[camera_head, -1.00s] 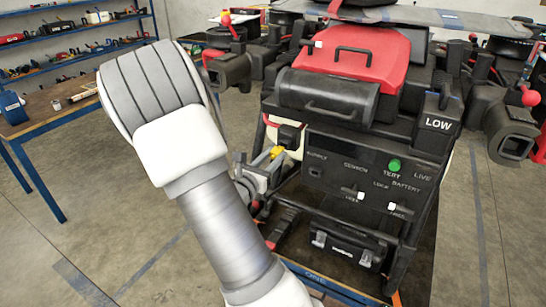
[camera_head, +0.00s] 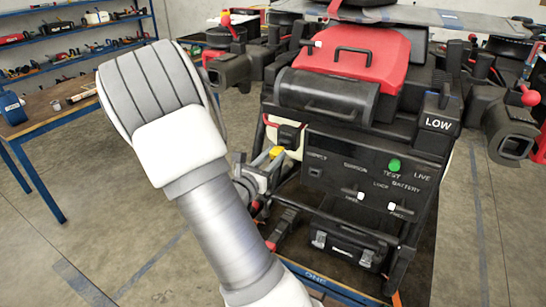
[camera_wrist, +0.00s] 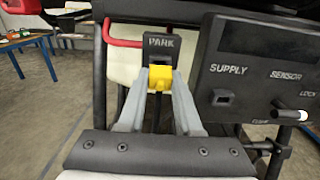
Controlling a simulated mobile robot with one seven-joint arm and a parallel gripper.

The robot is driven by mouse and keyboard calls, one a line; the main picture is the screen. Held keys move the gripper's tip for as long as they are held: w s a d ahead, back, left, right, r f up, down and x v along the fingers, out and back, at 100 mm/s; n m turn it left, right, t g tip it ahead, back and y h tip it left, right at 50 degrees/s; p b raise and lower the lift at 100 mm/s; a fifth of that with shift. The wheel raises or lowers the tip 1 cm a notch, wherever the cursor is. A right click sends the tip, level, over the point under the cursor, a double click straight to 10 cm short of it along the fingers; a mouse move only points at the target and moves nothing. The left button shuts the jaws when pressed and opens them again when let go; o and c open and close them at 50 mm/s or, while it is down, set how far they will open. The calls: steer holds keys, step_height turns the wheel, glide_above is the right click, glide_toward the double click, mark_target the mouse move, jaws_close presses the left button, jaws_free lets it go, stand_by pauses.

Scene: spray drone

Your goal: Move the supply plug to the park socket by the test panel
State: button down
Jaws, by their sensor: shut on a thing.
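The yellow supply plug (camera_wrist: 160,78) is between the fingertips of my gripper (camera_wrist: 159,84), which is shut on it. The plug also shows as a small yellow spot in the head view (camera_head: 276,152), left of the test panel (camera_head: 350,180). The black park socket (camera_wrist: 160,46), marked PARK, stands directly beyond the plug in the wrist view. The plug overlaps its lower part; I cannot tell whether it is inside the socket or just in front of it. The supply opening (camera_wrist: 222,97) on the panel looks empty.
A red bar (camera_wrist: 122,32) runs left of the park socket. White-tipped switches (camera_head: 360,195) stick out from the panel front. The black case (camera_head: 348,248) sits below. A blue-framed workbench (camera_head: 50,115) stands left, with open floor between.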

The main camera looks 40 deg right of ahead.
steer(key=shift+x, duration=1.25)
steer(key=c, duration=0.5)
jaws_free()
steer(key=shift+a, duration=0.1)
steer(key=b+v, duration=0.1)
steer(key=v, duration=1.6)
steer(key=shift+s+a, duration=0.1)
